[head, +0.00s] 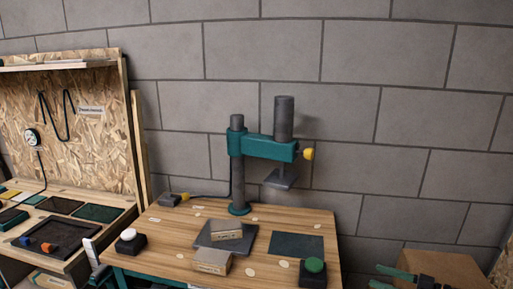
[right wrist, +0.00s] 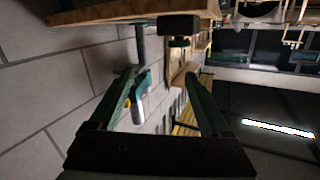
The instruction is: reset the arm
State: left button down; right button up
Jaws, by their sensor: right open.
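My right gripper (head: 388,278) is at the bottom right of the head view, to the right of the wooden workbench and apart from it. In the right wrist view its two dark green fingers (right wrist: 163,78) are spread apart with nothing held between them. Only the end of my right arm shows in the head view. My left gripper does not show in either view.
A teal press (head: 263,146) stands on the workbench (head: 172,235). A cardboard box (head: 440,266) is behind my right gripper. A grey block wall closes the back.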

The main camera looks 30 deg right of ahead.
jog(key=s+a+f+m+g+h, duration=0.2)
jog(key=s+a+f+h, duration=0.1)
jog(key=a+f, duration=1.6)
jog(key=s+a+r+g+h, duration=0.1)
jog(key=s+a+g, duration=0.1)
jog(key=a, duration=0.9)
jog(key=s+a+r+g, duration=0.1)
jog(key=s+a, duration=0.3)
jog(key=a, duration=0.6)
jog(key=shift+a+r+n+g+h+p, duration=0.2)
jog(key=shift+a+n+g+h+p, duration=0.1)
jog(key=shift+a+g+h+p, duration=0.15)
